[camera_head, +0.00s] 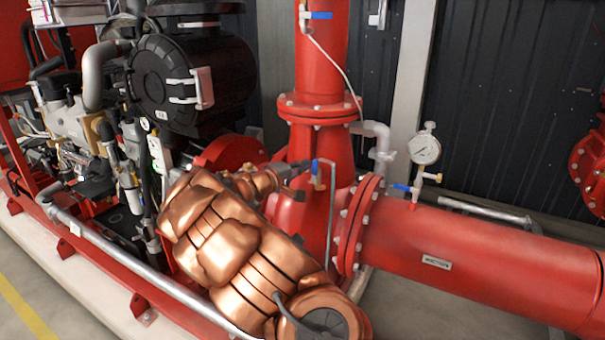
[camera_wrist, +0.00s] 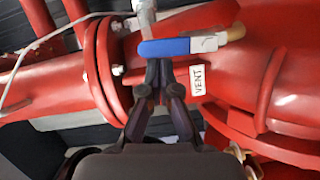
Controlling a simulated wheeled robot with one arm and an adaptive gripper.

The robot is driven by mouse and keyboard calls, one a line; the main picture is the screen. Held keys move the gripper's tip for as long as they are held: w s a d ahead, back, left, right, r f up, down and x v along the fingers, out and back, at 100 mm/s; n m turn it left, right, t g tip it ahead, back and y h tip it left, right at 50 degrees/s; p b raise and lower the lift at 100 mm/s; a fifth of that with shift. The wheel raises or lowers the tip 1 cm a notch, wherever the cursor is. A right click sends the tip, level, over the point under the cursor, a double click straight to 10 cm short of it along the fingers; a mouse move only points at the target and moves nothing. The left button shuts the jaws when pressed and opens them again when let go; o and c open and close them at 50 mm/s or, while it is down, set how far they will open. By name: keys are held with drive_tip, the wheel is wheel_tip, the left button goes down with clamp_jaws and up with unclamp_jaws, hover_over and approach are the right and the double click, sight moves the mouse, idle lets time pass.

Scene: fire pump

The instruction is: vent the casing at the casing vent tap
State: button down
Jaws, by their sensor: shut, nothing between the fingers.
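The casing vent tap has a blue lever (camera_wrist: 165,47) with a grey metal neck (camera_wrist: 205,42) and a brass fitting (camera_wrist: 236,33) at its right end in the wrist view. A white VENT label (camera_wrist: 197,79) is on the red casing (camera_wrist: 240,70) below it. In the head view the blue lever (camera_head: 315,168) stands above the red casing (camera_head: 292,215), by a thin grey pipe (camera_head: 332,205). My gripper (camera_wrist: 158,68) is shut and empty, its tips just below the lever's middle; I cannot tell whether they touch it. It also shows in the head view (camera_head: 299,194), left of the tap.
A red suction pipe (camera_head: 470,255) runs right, with a pressure gauge (camera_head: 424,150) and another blue lever (camera_head: 402,187). A red vertical pipe (camera_head: 320,65) with a further blue lever (camera_head: 318,15) rises behind. A black engine part (camera_head: 165,85) stands left.

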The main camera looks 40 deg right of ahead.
drive_tip(key=s+d+f+m+t+y+b, duration=0.25)
drive_tip(key=s+m+b, duration=0.6)
drive_tip(key=b, duration=2.15)
drive_tip(key=shift+w+r+m+p, duration=1.4)
drive_tip(key=shift+w+r, duration=0.3)
drive_tip(key=shift+r, duration=0.95)
drive_tip(key=p+v, duration=0.1)
drive_tip(key=v, duration=0.9)
drive_tip(key=shift+a, duration=0.4)
drive_tip(key=shift+s, duration=0.25)
